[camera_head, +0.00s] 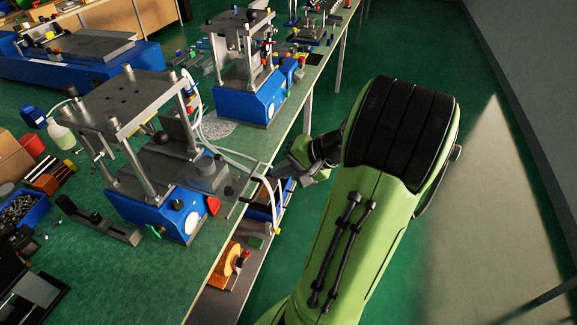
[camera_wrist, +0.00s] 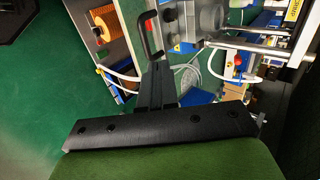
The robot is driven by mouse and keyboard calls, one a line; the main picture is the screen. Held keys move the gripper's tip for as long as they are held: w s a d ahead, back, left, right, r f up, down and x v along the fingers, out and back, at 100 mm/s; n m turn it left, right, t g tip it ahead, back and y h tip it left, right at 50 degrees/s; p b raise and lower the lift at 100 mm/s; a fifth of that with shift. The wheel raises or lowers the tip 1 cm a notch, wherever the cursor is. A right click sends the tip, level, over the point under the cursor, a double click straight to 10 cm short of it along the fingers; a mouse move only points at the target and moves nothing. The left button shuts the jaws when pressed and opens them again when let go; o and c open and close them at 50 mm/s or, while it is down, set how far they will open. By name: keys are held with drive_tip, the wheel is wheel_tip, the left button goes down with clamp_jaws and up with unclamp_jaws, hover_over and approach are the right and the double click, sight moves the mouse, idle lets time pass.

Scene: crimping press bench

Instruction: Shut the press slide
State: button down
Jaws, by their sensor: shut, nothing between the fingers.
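The near press (camera_head: 130,100) has a blue base, steel pillars and a thick top plate. Its grey slide (camera_head: 207,176) sticks out on the right of the base, toward the bench edge. A bent bar handle (camera_head: 262,187) reaches from the slide past that edge. My gripper (camera_head: 283,173) is just right of the handle, beyond the bench edge. In the wrist view my gripper's black fingers (camera_wrist: 160,70) are together and empty. The dark bent handle (camera_wrist: 150,35) lies just beyond their tips; I cannot tell whether they touch. The slide block (camera_wrist: 208,17) is farther off.
A second press (camera_head: 245,70) stands farther along the bench. A red knob (camera_head: 213,205) and a gauge are on the near press's front. A lower shelf (camera_head: 238,262) holds an orange spool (camera_head: 230,260).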

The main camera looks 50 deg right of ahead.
sight(244, 174)
drive_tip(key=w+f, duration=0.1)
drive_tip(key=w, duration=0.1)
drive_tip(key=w+a+f+b, duration=0.1)
drive_tip(key=w, duration=0.1)
drive_tip(key=w+a+f, duration=0.1)
drive_tip(key=w, duration=0.1)
drive_tip(key=shift+w+a, duration=0.1)
drive_tip(key=shift+w+a+r, duration=0.1)
drive_tip(key=shift+w, duration=0.1)
drive_tip(key=shift+w+a, duration=0.2)
drive_tip(key=shift+w, duration=0.25)
drive_tip(key=w+a+p, duration=0.1)
drive_tip(key=w+a, duration=0.1)
drive_tip(key=w, duration=0.3)
drive_tip(key=w+a+p, duration=0.1)
drive_tip(key=w+a, duration=0.1)
drive_tip(key=w, duration=0.4)
drive_tip(key=w+a+p, duration=0.1)
drive_tip(key=w, duration=0.4)
drive_tip(key=shift+w+a+p, duration=0.3)
drive_tip(key=shift+a+p, duration=0.1)
